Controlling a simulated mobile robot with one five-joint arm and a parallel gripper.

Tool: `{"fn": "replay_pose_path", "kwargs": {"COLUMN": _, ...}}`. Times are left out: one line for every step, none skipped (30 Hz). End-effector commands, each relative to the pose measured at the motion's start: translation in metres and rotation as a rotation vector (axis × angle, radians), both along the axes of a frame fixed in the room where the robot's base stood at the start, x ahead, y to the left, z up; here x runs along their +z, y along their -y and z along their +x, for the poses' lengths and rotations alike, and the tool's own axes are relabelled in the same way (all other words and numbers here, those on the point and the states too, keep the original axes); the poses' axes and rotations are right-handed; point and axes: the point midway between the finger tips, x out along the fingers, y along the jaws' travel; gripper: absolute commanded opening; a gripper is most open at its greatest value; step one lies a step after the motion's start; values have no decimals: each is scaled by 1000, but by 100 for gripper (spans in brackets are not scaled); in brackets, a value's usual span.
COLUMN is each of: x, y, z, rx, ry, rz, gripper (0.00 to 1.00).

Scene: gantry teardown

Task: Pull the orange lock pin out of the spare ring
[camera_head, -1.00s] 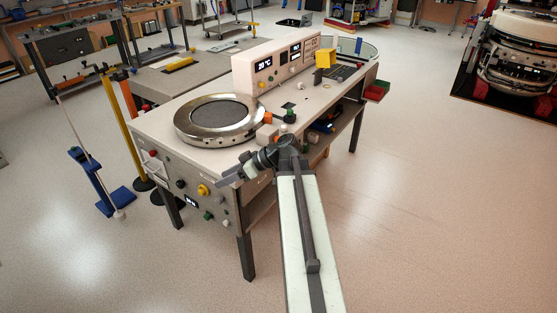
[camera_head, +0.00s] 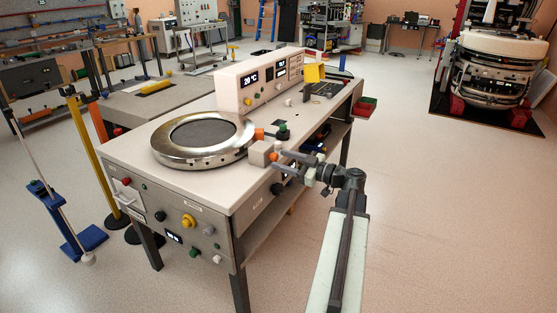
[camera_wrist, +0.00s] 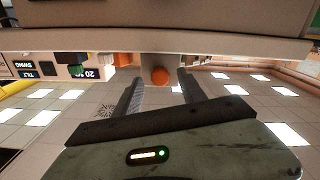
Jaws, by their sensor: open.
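The spare ring (camera_head: 165,155) is a wide metal ring lying flat on the bench top around a dark disc. A pale block (camera_head: 258,153) stands against its right side. The lock pin's round orange knob (camera_head: 273,156) shows at the block's right face; the pin's shaft is hidden. My gripper (camera_head: 279,161) is open at the bench edge, its fingers pointing left toward the block. In the wrist view the orange knob (camera_wrist: 160,76) lies between the fingertips of my gripper (camera_wrist: 158,77), with a gap on each side. Whether the knob is fully within finger reach is unclear.
An orange block (camera_head: 259,134) and a green knob (camera_head: 283,131) sit close behind the pale block. A white console (camera_head: 240,85) stands along the bench's back. The bench front (camera_head: 190,225) carries several knobs.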

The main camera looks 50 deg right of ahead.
Motion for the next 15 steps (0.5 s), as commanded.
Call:
{"fn": "replay_pose_path", "kwargs": {"x": 0, "y": -2, "z": 8, "rx": 2, "ry": -1, "rz": 0, "gripper": 48}}
{"fn": "replay_pose_path", "kwargs": {"x": 0, "y": -3, "z": 12, "rx": 2, "ry": -1, "rz": 0, "gripper": 48}}
{"fn": "replay_pose_path", "kwargs": {"x": 0, "y": -4, "z": 16, "rx": 1, "ry": 0, "rz": 0, "gripper": 48}}
{"fn": "replay_pose_path", "kwargs": {"x": 0, "y": -4, "z": 18, "rx": 1, "ry": 0, "rz": 0, "gripper": 48}}
{"fn": "replay_pose_path", "kwargs": {"x": 0, "y": -5, "z": 20, "rx": 0, "ry": 0, "rz": 0, "gripper": 48}}
{"fn": "replay_pose_path", "kwargs": {"x": 0, "y": -5, "z": 22, "rx": 0, "ry": -1, "rz": 1, "gripper": 48}}
{"fn": "replay_pose_path", "kwargs": {"x": 0, "y": -5, "z": 23, "rx": 0, "ry": -1, "rz": 1, "gripper": 48}}
{"fn": "replay_pose_path", "kwargs": {"x": 0, "y": -5, "z": 23, "rx": 0, "ry": -1, "rz": 1, "gripper": 48}}
{"fn": "replay_pose_path", "kwargs": {"x": 0, "y": -5, "z": 23, "rx": -1, "ry": -1, "rz": 1, "gripper": 48}}
{"fn": "replay_pose_path", "kwargs": {"x": 0, "y": -5, "z": 23, "rx": -1, "ry": -1, "rz": 1, "gripper": 48}}
{"fn": "replay_pose_path", "kwargs": {"x": 0, "y": -5, "z": 23, "rx": -1, "ry": -1, "rz": 1, "gripper": 48}}
{"fn": "replay_pose_path", "kwargs": {"x": 0, "y": -5, "z": 23, "rx": -1, "ry": -1, "rz": 1, "gripper": 48}}
{"fn": "replay_pose_path", "kwargs": {"x": 0, "y": -5, "z": 22, "rx": -1, "ry": -1, "rz": 1, "gripper": 48}}
{"fn": "replay_pose_path", "kwargs": {"x": 0, "y": -5, "z": 22, "rx": -1, "ry": -1, "rz": 1, "gripper": 45}}
{"fn": "replay_pose_path", "kwargs": {"x": 0, "y": -5, "z": 22, "rx": -1, "ry": -1, "rz": 1, "gripper": 34}}
